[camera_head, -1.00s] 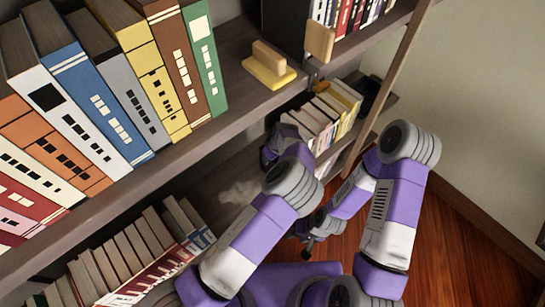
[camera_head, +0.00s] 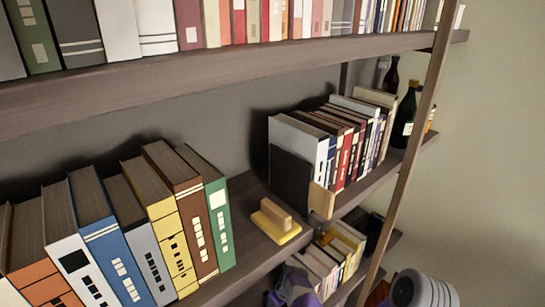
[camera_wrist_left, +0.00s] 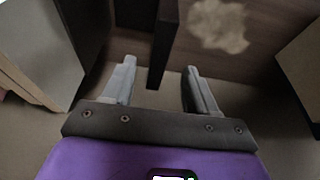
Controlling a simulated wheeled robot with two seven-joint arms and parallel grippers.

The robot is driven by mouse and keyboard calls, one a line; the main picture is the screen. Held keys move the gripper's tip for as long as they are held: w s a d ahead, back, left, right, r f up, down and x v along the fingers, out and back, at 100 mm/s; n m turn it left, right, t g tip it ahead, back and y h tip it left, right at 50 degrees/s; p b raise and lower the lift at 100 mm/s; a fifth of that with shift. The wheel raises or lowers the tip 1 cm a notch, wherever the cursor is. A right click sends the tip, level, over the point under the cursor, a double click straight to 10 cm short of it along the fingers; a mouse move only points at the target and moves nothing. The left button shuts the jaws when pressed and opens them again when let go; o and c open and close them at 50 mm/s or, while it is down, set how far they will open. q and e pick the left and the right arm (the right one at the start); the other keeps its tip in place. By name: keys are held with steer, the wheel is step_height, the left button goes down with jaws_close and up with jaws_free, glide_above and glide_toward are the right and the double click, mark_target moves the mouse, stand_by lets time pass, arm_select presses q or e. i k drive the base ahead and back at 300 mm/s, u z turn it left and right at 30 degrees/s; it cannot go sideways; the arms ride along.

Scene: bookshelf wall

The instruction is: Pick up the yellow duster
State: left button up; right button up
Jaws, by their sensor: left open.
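The yellow duster (camera_head: 276,222) has a flat yellow base and a block-like wooden handle on top. In the head view it lies on the middle shelf (camera_head: 245,245), right of the green book and in front of a dark bookend. A purple part of my left arm (camera_head: 292,288) shows at the bottom edge, below and beyond that shelf's edge. In the left wrist view my left gripper (camera_wrist_left: 160,88) is open, with nothing between its grey fingers. The duster does not show there. My right gripper is out of view.
Large books (camera_head: 165,225) stand left of the duster. A wooden block (camera_head: 320,200) and a row of books (camera_head: 345,140) are to its right. An upright post (camera_head: 405,170) stands at the right. In the wrist view a pale dusty patch (camera_wrist_left: 218,25) lies on a wooden board.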

mark_target(279, 225)
steer(key=k, duration=1)
